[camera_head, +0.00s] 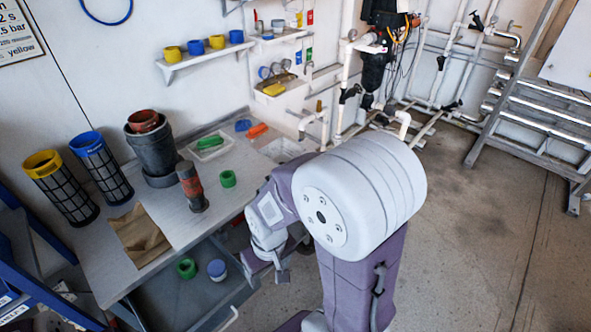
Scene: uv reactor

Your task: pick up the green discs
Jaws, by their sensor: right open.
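One green disc (228,179), a short ring, sits on the grey worktable near its right edge, right of a dark cylinder with red parts. My right gripper (281,274) hangs low beside the table's right edge, apart from both green discs. It is small in the picture, open, with nothing seen in it. My arm hides part of the scene around it. My left gripper is not in view.
Blue framing (30,265) stands at left. Floor at right is clear.

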